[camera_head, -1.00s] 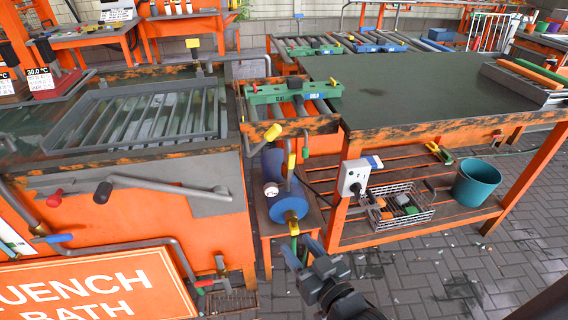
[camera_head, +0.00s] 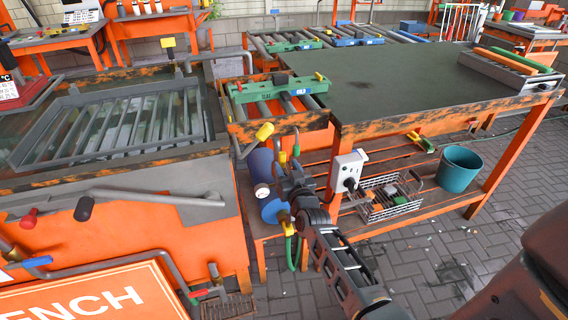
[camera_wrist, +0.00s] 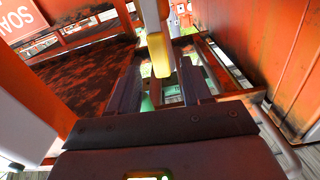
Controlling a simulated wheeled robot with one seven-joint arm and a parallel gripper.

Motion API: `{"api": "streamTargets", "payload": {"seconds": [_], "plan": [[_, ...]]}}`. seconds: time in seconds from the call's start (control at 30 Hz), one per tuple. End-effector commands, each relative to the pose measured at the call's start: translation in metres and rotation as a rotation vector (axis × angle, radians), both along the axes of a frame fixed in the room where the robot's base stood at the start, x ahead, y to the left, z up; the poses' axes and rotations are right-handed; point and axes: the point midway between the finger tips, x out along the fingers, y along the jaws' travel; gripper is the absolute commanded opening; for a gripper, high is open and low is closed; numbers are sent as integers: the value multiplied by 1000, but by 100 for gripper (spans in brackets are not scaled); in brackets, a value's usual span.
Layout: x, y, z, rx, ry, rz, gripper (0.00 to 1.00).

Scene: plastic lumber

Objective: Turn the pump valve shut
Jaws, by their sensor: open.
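The pump has a blue body (camera_head: 261,166) and a blue round end (camera_head: 274,210), beside the orange table's leg. A yellow valve handle (camera_head: 282,157) shows on the pipework just above my gripper (camera_head: 289,172). In the wrist view, a yellow grip (camera_wrist: 160,55) hangs ahead of my gripper (camera_wrist: 160,82), roughly between the two dark, parted fingers. My gripper is open and holds nothing; I cannot tell whether a finger touches the grip. My arm hides part of the pump and pipes. Another yellow handle (camera_head: 264,132) sits higher on the pipe.
A white socket box (camera_head: 348,172) is on the table leg close to my arm's right. A wire basket (camera_head: 385,200) and a teal bucket (camera_head: 458,169) stand on the lower shelf. The orange quench tank (camera_head: 120,240) is at left. Paved floor lies open in front.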

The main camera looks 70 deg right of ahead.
Motion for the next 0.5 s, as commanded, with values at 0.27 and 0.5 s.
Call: {"api": "streamTargets", "payload": {"seconds": [0.27,0.5], "plan": [[16,-19,0,0,0,0,49],[17,-20,0,0,0,0,49]]}}
